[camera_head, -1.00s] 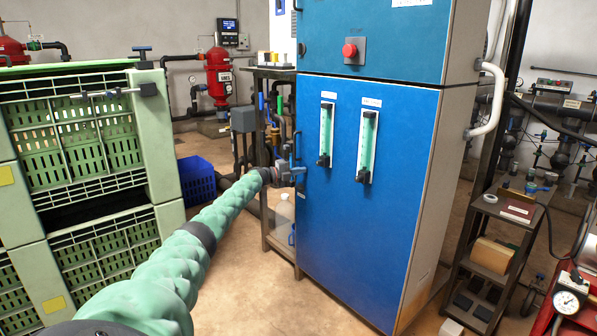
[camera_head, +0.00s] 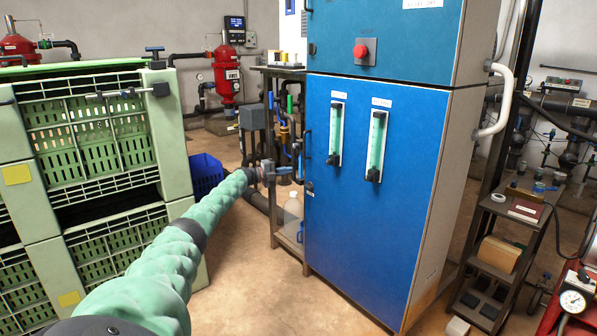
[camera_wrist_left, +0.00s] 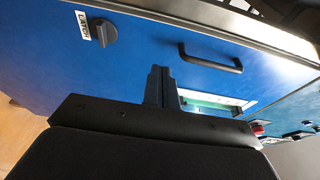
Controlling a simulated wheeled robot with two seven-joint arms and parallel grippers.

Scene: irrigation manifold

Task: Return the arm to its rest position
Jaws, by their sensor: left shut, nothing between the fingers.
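My left arm, in a green sleeve, reaches forward from the bottom of the head view. Its gripper (camera_head: 284,171) is just left of the blue cabinet's (camera_head: 365,225) front edge in that view. In the left wrist view the gripper's fingers (camera_wrist_left: 160,86) are closed together and hold nothing. The blue cabinet door (camera_wrist_left: 135,60) lies beyond them, with a dark latch knob (camera_wrist_left: 103,32) beside a label and a black handle (camera_wrist_left: 211,58). Whether the fingers touch the door cannot be told. My right gripper is not in view.
A stack of green crates (camera_head: 178,140) stands left of my arm. A metal rack (camera_head: 273,215) with pipes is behind the gripper. A dark shelf cart (camera_head: 490,265) stands right of the cabinet. Bare floor lies between crates and cabinet.

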